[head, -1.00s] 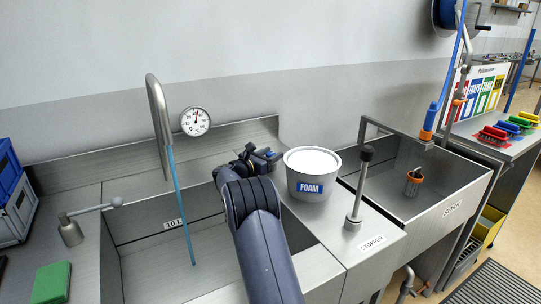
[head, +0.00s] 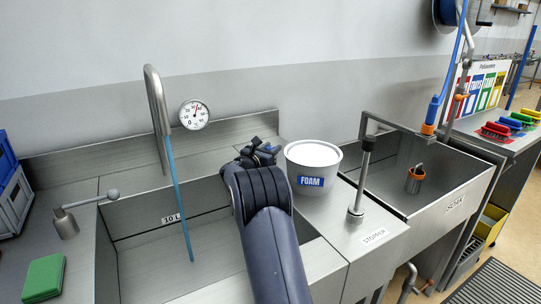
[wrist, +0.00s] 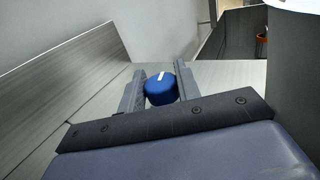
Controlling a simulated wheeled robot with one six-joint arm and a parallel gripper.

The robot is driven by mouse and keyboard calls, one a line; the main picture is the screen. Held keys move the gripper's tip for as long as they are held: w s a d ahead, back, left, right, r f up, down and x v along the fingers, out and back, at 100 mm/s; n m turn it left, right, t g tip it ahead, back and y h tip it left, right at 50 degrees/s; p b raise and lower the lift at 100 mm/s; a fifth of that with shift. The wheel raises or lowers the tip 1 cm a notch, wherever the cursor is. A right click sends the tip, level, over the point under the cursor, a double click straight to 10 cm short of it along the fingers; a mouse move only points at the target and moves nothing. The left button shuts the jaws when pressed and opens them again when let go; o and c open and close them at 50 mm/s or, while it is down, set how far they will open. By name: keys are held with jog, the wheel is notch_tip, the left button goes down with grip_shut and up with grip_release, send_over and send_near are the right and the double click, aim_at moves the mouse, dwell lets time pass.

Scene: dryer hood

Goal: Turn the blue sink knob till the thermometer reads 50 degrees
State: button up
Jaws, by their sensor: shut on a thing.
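The blue knob (wrist: 161,88) sits between the two fingers of my gripper (wrist: 160,92) in the wrist view, with a white mark on its top. My gripper is shut on it. In the head view my gripper (head: 258,152) is at the sink's back ledge, left of the foam tub, and mostly hides the knob. Blue water runs from the tap (head: 157,110) into the sink (head: 150,262).
A white foam tub (head: 313,168) stands close to the right of my gripper. Right of it are a stopper post (head: 360,180) and a second sink (head: 465,190). A lever (head: 85,210), a green pad (head: 44,278) and blue-grey crates (head: 12,185) are on the left.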

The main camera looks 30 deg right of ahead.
jog(key=shift+f+n+t+y+b, duration=0.15)
jog(key=shift+n+t+y+b, duration=0.4)
jog(key=shift+t+b, duration=0.45)
jog(key=shift+f+n+t+y+b, duration=0.15)
jog(key=shift+n+t+y+b, duration=0.4)
jog(key=shift+b, duration=0.75)
jog(key=n+t+b, duration=0.1)
jog(key=b, duration=0.1)
jog(key=shift+r+y+b, duration=0.1)
jog(key=shift+y+b, duration=0.2)
jog(key=shift+y, duration=0.1)
jog(key=shift+n+t, duration=0.3)
jog(key=shift+t, duration=0.15)
jog(key=shift+r+y+b, duration=0.2)
jog(key=shift+y+b, duration=0.3)
jog(key=shift+b, duration=0.1)
jog(key=o, duration=1)
jog(key=shift+c, duration=0.2)
jog(key=b+v, duration=0.1)
jog(key=v, duration=0.9)
jog(key=shift+s+a+b, duration=0.25)
jog(key=shift+s+b, duration=0.05)
jog(key=shift+s, duration=0.05)
